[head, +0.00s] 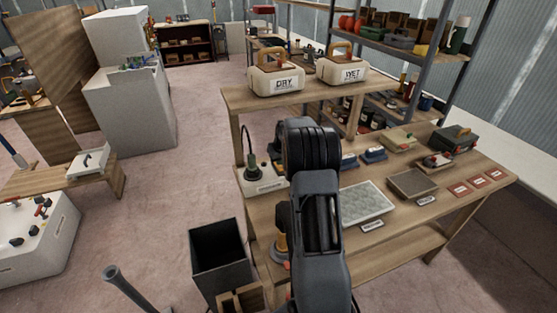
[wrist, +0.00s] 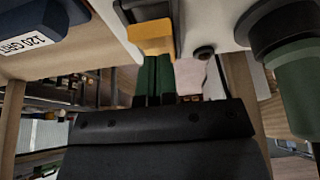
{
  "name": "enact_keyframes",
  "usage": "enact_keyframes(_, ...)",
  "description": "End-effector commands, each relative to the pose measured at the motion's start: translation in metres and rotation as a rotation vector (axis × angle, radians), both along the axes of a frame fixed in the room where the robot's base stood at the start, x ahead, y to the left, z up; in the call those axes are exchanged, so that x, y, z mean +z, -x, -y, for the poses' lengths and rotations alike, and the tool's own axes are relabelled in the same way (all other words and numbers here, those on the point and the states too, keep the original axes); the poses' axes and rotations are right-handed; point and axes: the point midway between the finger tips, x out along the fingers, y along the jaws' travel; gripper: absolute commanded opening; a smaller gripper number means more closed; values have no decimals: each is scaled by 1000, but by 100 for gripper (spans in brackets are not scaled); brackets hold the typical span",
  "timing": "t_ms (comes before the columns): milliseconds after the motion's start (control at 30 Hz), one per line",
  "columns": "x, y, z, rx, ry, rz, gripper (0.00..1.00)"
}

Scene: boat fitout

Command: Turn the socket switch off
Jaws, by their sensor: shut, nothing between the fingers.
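The white socket box (head: 266,184) sits at the left end of the workbench, with a dark plug and cord (head: 252,165) standing in it. In the wrist view the orange switch rocker (wrist: 151,38) sits in a black frame on the pale socket face. My gripper (wrist: 160,62) is shut and empty, its green fingertips right at the rocker's edge; I cannot tell whether they touch. The plug shows at the right as a black and green cylinder (wrist: 298,70). In the head view my arm hides my fingertips, and the switch cannot be made out.
A blue block labelled 120 grit (wrist: 45,22) is at the wrist view's upper left. The workbench (head: 330,245) also holds a grey mat (head: 366,201) and a brown pad (head: 413,184). DRY (head: 276,80) and WET (head: 342,70) containers stand on the shelf. A dark bin (head: 219,255) stands left of the bench.

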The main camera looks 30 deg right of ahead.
Motion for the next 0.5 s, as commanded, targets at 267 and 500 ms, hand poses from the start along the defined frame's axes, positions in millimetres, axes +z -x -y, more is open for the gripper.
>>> enact_keyframes(267,2,4,-1,0,0,1,0)
enact_keyframes(500,5,5,-1,0,1,2,0)
